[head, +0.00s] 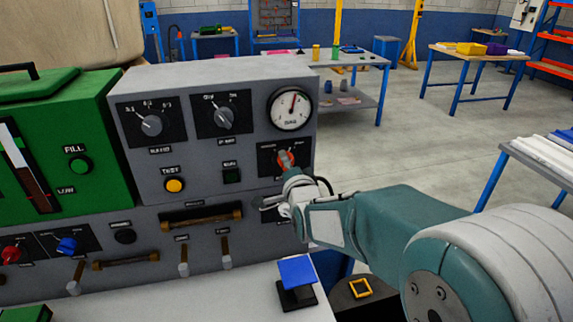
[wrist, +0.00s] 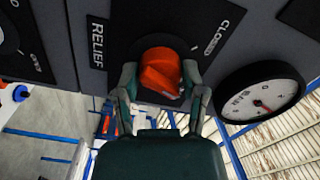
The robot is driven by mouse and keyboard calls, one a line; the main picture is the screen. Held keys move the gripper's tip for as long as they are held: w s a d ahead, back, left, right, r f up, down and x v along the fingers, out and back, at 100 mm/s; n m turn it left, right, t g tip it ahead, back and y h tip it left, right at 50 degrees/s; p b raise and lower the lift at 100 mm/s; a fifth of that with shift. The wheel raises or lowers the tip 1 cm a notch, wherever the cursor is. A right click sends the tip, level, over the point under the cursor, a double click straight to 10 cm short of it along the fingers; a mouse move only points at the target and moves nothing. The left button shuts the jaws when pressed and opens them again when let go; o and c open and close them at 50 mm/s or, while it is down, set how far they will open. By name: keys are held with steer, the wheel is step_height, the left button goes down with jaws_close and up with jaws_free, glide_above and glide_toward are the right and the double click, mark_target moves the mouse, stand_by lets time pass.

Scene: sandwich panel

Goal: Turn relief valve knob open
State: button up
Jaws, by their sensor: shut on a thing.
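The relief valve knob (wrist: 161,74) is orange-red and sits on a dark plate marked RELIEF and CLOSED in the wrist view. In the head view the knob (head: 285,159) shows at the right of the grey panel, below the gauge. My gripper (wrist: 160,88) has one finger on each side of the knob and is shut on it. In the head view my gripper (head: 290,182) reaches the panel from the right, and it partly covers the knob's plate. The CLOSED mark lies to the upper right of the knob in the wrist view. The knob's exact pointer direction is hard to tell.
A round gauge (head: 290,109) sits just above the knob. Two grey selector knobs, a yellow button (head: 174,185) and a brown handle (head: 201,219) are on the panel. A green unit (head: 60,160) stands at left. A blue-topped block (head: 297,272) is below my gripper.

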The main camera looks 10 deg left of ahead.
steer(key=shift+d+f+m, duration=0.1)
steer(key=shift+m, duration=1.9)
steer(key=o, duration=1.2)
steer(key=shift+w, duration=0.1)
steer(key=shift+c, duration=0.2)
steer(key=shift+s+d, duration=0.15)
steer(key=shift+s, duration=0.25)
steer(key=v, duration=1.1)
